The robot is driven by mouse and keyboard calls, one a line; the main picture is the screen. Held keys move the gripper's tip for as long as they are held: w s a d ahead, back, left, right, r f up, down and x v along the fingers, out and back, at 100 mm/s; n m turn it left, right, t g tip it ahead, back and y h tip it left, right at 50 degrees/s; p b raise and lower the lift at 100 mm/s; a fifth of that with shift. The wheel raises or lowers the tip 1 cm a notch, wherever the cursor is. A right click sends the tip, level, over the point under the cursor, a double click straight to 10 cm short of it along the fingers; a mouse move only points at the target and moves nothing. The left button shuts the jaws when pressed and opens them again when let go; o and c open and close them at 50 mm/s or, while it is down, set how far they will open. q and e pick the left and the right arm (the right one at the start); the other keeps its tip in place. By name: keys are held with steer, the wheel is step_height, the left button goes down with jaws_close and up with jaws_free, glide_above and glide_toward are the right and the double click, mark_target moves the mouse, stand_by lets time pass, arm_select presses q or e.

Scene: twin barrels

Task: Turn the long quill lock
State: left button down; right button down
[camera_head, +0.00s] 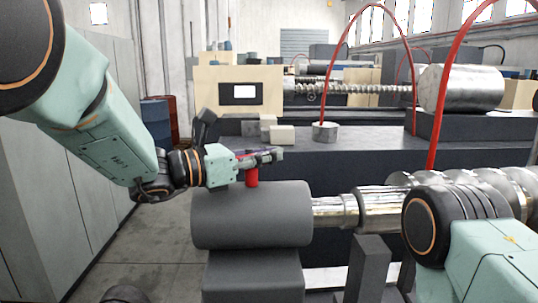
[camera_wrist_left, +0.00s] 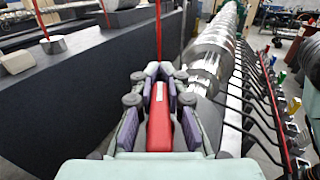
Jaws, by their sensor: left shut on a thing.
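The quill lock shows as a short red post (camera_head: 252,178) on top of a dark grey cylinder (camera_head: 250,218) in the head view. My left gripper (camera_head: 268,155) is at the top of this red lock, above the cylinder. In the left wrist view the red lock (camera_wrist_left: 159,122) is a long bar lying between the purple-padded fingers of my left gripper (camera_wrist_left: 158,95), which is shut on it. In the head view the gripper hides the upper part of the lock. My right arm shows at the lower right, but its gripper is out of view.
A shiny metal shaft (camera_head: 380,210) runs right from the grey cylinder. Behind it stands a long dark bench (camera_head: 340,160) with a metal disc (camera_head: 325,132) and red hoses (camera_head: 412,75). Grey cabinets (camera_head: 60,190) line the left. Floor between is clear.

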arm_select(q)
steer(key=shift+r, duration=0.1)
steer(key=m+g, duration=0.1)
steer(key=g, duration=0.1)
steer(key=m+g+h+p, duration=0.1)
steer(key=shift+s+d+m+g, duration=0.1)
steer(key=shift+s+m+g, duration=0.2)
steer(key=shift+s+g, duration=0.1)
steer(key=shift+s+m+g+h+p, duration=0.2)
steer(key=shift+m+g+p, duration=0.45)
steer(key=shift+g, duration=0.45)
steer(key=shift+s+m+g+h+p, duration=0.2)
steer(key=shift+m+g+p, duration=0.3)
steer(key=shift+m+g, duration=0.45)
steer(key=c, duration=1.3)
jaws_free()
steer(key=shift+s, duration=0.1)
